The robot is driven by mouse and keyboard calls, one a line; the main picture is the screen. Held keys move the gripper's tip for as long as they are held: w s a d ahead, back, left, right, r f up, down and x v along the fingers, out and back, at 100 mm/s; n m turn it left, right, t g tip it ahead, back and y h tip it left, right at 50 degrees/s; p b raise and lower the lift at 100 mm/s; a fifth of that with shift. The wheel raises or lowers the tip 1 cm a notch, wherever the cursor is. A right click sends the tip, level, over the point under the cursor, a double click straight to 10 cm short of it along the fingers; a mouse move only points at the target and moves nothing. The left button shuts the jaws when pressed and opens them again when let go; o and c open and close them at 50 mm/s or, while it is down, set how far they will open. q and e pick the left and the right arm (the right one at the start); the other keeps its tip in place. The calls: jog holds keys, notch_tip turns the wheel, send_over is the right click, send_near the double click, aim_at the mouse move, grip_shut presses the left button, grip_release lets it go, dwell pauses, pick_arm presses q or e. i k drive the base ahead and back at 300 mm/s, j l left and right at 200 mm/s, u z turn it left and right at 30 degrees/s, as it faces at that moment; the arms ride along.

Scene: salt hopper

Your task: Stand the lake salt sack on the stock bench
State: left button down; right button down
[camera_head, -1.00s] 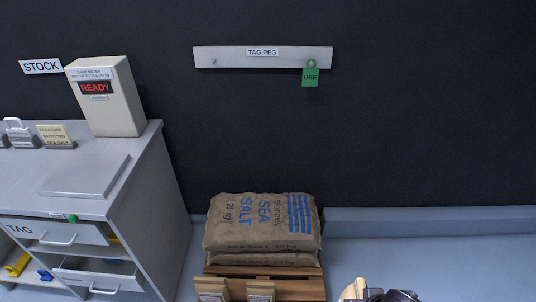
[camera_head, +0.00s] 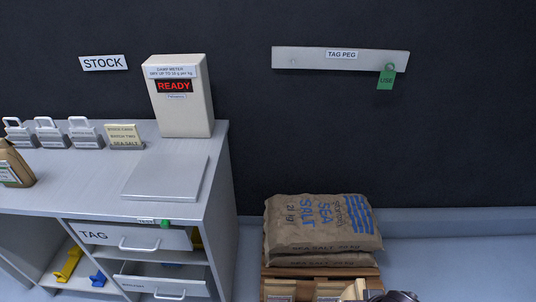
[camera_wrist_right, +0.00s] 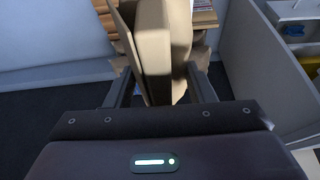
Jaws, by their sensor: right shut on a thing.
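My right gripper (camera_wrist_right: 160,92) is shut on a tan sack (camera_wrist_right: 152,50), seen nearly edge-on between the two fingers in the right wrist view. No label on it faces me, so I cannot read whether it is the lake salt. In the head view only a dark part of my right arm shows at the bottom edge, beside a tan edge of what it holds. The stock bench (camera_head: 75,186) is at the left, under the STOCK sign (camera_head: 103,62). My left gripper is not in view.
On the bench stand a brown sack (camera_head: 14,166), several grey clip-like items (camera_head: 52,134), a card (camera_head: 124,137), a flat grey plate (camera_head: 166,177) and the damp meter (camera_head: 180,97) reading READY. Drawers (camera_head: 150,240) jut from its front. Large sea salt sacks (camera_head: 318,222) lie stacked right of it.

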aim_at(71, 183)
jog(key=j, duration=2.05)
jog(key=k+j, duration=0.1)
jog(key=j, duration=1.95)
